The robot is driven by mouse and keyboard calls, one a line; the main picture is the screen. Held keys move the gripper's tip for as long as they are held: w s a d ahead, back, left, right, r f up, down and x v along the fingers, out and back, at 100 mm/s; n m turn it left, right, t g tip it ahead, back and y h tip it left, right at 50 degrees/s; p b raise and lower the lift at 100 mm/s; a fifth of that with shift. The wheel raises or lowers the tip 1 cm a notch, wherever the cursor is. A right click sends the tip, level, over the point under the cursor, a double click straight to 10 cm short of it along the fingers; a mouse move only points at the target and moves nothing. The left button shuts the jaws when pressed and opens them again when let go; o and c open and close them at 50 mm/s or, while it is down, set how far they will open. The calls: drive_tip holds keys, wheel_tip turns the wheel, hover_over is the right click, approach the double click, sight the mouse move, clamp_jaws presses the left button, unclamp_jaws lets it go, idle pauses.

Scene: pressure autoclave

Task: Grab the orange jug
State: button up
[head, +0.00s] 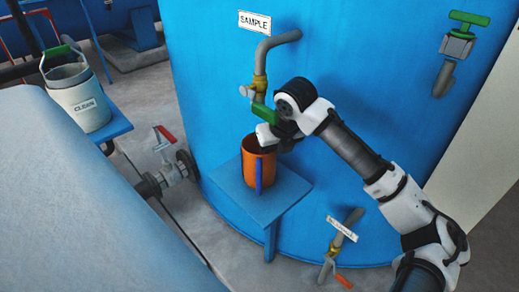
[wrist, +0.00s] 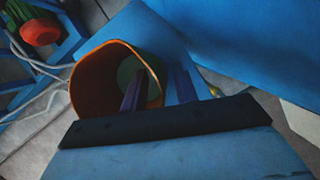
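My gripper (head: 266,147) is at the jug's rim, under the sample tap. In the wrist view the jug (wrist: 90,85) is seen from above, with a greenish bottom inside. My gripper (wrist: 160,78) has one finger inside the jug and one outside, with the orange wall between them. The fingers look apart, and I see no clear contact with the wall. The handle is hard to tell from the outer finger there.
The sample pipe with a green-handled valve (head: 262,112) is close above my gripper. The blue tank (head: 350,60) stands right behind. A red-handled valve (head: 170,165) is left of the stand, and a white "CLEAN" bucket (head: 82,100) sits on a blue shelf farther left.

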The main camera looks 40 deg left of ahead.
clamp_jaws()
drive_tip(key=shift+r, duration=0.1)
